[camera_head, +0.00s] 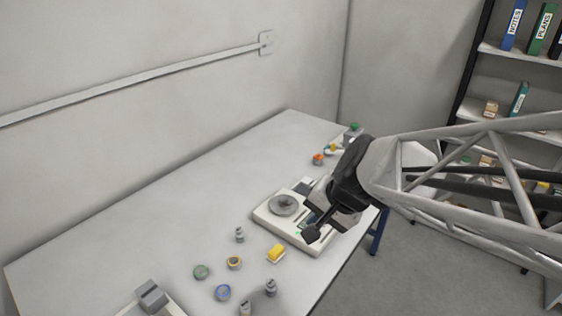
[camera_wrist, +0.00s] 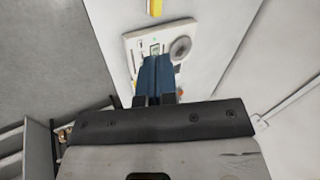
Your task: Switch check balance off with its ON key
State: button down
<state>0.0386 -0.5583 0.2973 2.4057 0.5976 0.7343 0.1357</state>
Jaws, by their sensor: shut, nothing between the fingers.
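A white balance (camera_head: 268,217) with a round grey pan (camera_head: 284,204) stands on the table under my gripper. In the wrist view the same balance (camera_wrist: 133,43) shows its pan (camera_wrist: 180,48) at the right and a small greenish display (camera_wrist: 154,48) just beyond the fingertips. My gripper (camera_wrist: 155,60) is shut and empty, its blue fingers together over the balance's front panel. In the head view my gripper (camera_head: 311,217) hides part of that panel. I cannot make out the ON key, nor whether the fingertips touch the balance.
A yellow block (camera_head: 276,252), several small round pots and grey weights sit left of the balance. Another device (camera_head: 151,297) is cut off at the bottom edge. An orange-topped pot (camera_head: 318,159) stands behind. The table's left rear is clear.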

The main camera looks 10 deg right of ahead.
jog(key=w+d+f+m+t, duration=0.3)
jog(key=w+f+m+t, duration=0.1)
jog(key=w+f+m, duration=0.8)
jog(key=shift+w+d+m, duration=0.15)
jog(key=shift+w+m, duration=1.3)
jog(key=shift+m, duration=0.15)
jog(key=shift+f, duration=0.25)
jog(key=shift+f, duration=4.15)
jog(key=shift+f, duration=0.8)
jog(key=shift+r, duration=0.8)
jog(key=shift+r, duration=0.1)
